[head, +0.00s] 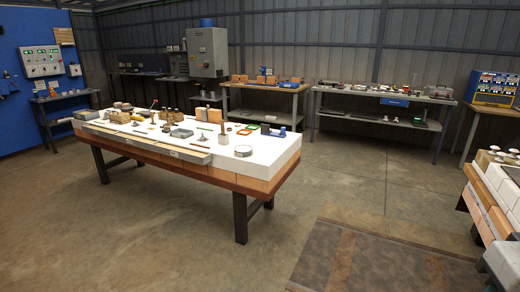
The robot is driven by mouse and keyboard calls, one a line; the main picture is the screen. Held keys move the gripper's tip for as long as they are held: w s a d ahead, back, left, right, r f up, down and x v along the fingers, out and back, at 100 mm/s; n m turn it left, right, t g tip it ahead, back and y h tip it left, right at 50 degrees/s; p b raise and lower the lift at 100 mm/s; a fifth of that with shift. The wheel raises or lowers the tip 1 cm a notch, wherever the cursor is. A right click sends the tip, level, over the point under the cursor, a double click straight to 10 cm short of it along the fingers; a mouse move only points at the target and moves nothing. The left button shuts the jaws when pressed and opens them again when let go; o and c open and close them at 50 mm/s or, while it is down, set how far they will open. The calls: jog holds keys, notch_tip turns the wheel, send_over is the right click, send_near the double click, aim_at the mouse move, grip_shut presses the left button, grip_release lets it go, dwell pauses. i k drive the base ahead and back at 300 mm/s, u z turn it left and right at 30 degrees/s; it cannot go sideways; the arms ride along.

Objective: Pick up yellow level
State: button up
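A white-topped workbench (272,165) stands left of the middle in the head view, with many small items on it. A small yellowish piece (136,119) lies near the bench's left part, among other tools. It is too small to tell whether it is the yellow level. No other thing can be clearly made out as the level. My gripper is not in view.
Open concrete floor (330,185) lies in front and right of the bench. A dark mat (390,262) lies at the lower right. Shelved benches (375,97) line the back wall. A loaded table (490,205) stands at the right edge.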

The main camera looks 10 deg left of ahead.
aim_at(140, 119)
jog(key=i, duration=2.8)
jog(key=u, duration=2.75)
jog(key=i, duration=6.4)
jog(key=z, duration=0.85)
